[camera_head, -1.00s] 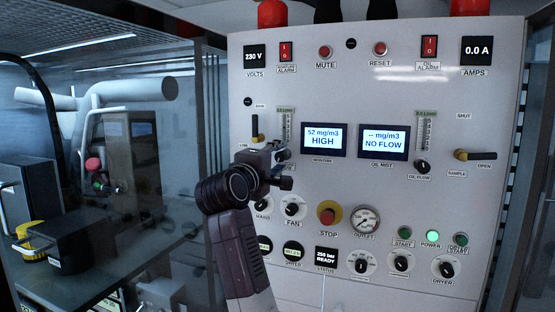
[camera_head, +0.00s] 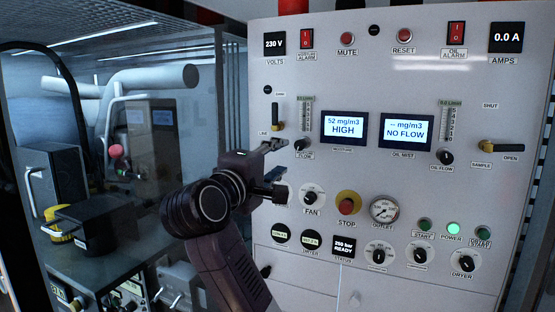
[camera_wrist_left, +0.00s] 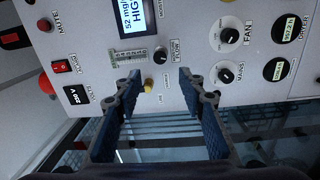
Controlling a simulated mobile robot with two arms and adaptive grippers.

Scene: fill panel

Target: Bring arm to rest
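My left arm comes in from the lower left in the head view. Its gripper (camera_head: 278,146) is in front of the panel (camera_head: 400,85), beside the moisture flow knob (camera_head: 300,145) and below the black-handled yellow valve (camera_head: 276,118). In the left wrist view the gripper (camera_wrist_left: 158,80) is open, with its two blue-padded fingers wide apart and nothing between them touching. The moisture flow knob (camera_wrist_left: 160,54) and a yellow valve part (camera_wrist_left: 148,84) show beyond the fingertips. The arm hides part of the knob left of the fan knob (camera_head: 312,197). My right gripper is not in view.
The stop button (camera_head: 347,205), gauge (camera_head: 384,209) and several knobs sit right of the arm. A glass-walled enclosure (camera_head: 130,140) with pipes and black boxes (camera_head: 97,222) stands at the left. The space before the panel's right side is clear.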

